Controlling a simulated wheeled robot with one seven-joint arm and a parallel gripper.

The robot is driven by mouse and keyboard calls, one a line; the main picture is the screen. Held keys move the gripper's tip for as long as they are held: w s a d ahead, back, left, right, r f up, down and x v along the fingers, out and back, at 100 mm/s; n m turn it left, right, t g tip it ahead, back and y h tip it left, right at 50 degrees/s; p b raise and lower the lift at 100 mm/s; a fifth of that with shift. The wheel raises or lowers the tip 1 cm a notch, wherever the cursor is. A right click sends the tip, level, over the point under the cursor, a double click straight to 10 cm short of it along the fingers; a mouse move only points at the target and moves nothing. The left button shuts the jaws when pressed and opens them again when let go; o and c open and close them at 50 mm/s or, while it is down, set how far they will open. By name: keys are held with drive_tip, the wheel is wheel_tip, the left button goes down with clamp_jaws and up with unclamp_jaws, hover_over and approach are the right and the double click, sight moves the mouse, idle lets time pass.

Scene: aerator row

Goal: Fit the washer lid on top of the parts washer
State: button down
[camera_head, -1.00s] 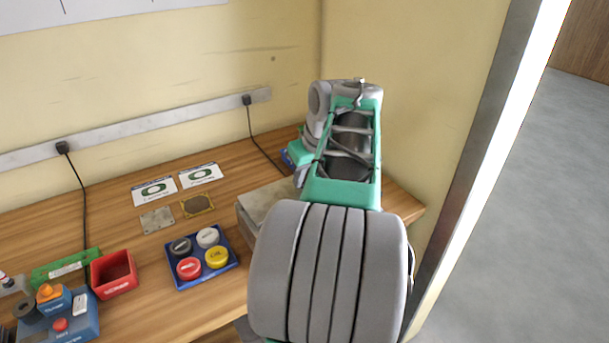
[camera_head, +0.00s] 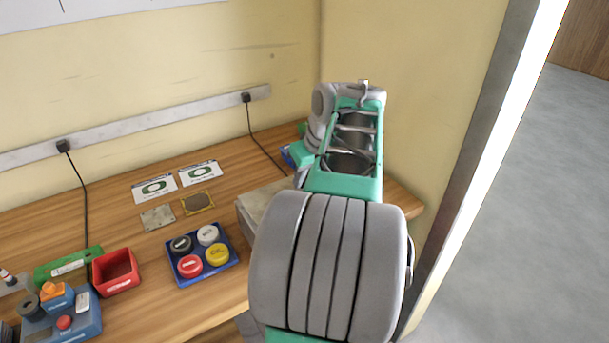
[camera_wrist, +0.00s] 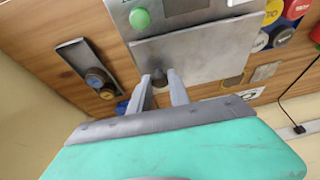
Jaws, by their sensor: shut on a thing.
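The washer lid (camera_wrist: 205,48) is a flat grey plate in the wrist view. My gripper (camera_wrist: 163,78) is shut on the small dark knob at its near edge. The parts washer (camera_wrist: 160,24) is a grey body with a green button and a dark panel, just beyond the lid. The lid overlaps it in the picture; I cannot tell whether the lid rests on it or hangs above. In the head view a grey box, seemingly the washer (camera_head: 254,205), is partly hidden behind my arm. My gripper and the lid are hidden there.
A blue tray (camera_head: 184,285) with several round caps stands left of the box. A red bin (camera_head: 116,272), a green block (camera_head: 68,264) and a blue device (camera_head: 82,322) are farther left. A dark plate with two knobs (camera_wrist: 73,52) lies left in the wrist view. Walls close the back and right.

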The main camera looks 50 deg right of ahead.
idle(0.4)
drive_tip(key=shift+f+b, duration=0.4)
drive_tip(key=shift+f, duration=0.1)
drive_tip(key=c, duration=1.1)
unclamp_jaws()
drive_tip(key=shift+c, duration=0.2)
